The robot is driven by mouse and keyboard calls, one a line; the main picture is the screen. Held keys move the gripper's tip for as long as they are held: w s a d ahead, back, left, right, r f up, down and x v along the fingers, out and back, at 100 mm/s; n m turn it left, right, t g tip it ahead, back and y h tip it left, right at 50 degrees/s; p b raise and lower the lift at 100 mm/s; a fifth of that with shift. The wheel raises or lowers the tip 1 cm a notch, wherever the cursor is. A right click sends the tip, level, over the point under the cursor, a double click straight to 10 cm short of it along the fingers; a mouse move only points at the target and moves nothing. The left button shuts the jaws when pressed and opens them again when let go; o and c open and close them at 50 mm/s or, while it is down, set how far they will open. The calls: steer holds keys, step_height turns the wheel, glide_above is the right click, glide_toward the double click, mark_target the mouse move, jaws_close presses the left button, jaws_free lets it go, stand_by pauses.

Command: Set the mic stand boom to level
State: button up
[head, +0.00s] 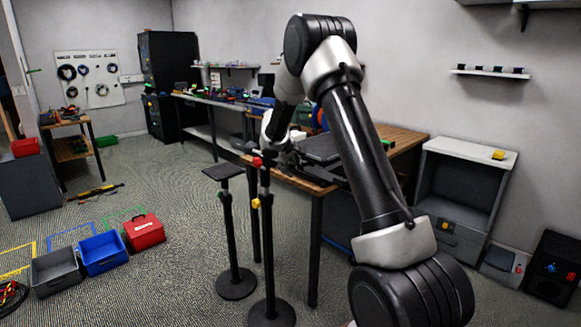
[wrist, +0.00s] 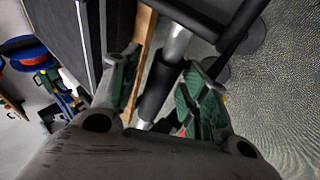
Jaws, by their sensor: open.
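The mic stand (head: 268,245) stands upright left of centre in the head view, with a round black base, a red knob (head: 257,161) near its top and a yellow knob (head: 256,203) below. My gripper (head: 283,150) is beside the stand's top, partly hidden by my arm. In the wrist view my gripper (wrist: 165,88) is open, with green pads on its fingers. A dark bar with a silver section (wrist: 176,44) runs between or below the fingers; I cannot tell whether they touch it. A bit of red shows by the right finger. The boom's angle is not clear in the head view.
A black stand with a flat top (head: 222,172) is just left of the mic stand. A wooden workbench (head: 400,137) is close behind my gripper. Red (head: 144,231), blue (head: 103,252) and grey (head: 56,271) bins lie on the floor at left. The middle-left floor is open.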

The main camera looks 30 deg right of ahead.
steer(key=shift+r, duration=0.1)
steer(key=v, duration=1.1)
steer(key=shift+s+r, duration=0.2)
steer(key=shift+r, duration=0.15)
steer(key=shift+a, duration=0.15)
steer(key=s+d+f+g, duration=0.1)
steer(key=s+f+g, duration=0.25)
steer(key=s, duration=0.65)
steer(key=s+a+r+m+t+y, duration=0.1)
steer(key=s+r, duration=0.2)
steer(key=s, duration=0.8)
steer(key=s+a+r+m+y, duration=0.2)
steer(key=s+r, duration=0.1)
steer(key=s, duration=0.9)
steer(key=s+a+r+m+t+y, duration=0.1)
steer(key=s+r, duration=0.3)
steer(key=s, duration=0.8)
steer(key=shift+a+m+t+y, duration=0.3)
steer(key=shift+a+t+y, duration=0.05)
steer(key=shift+a+y, duration=0.4)
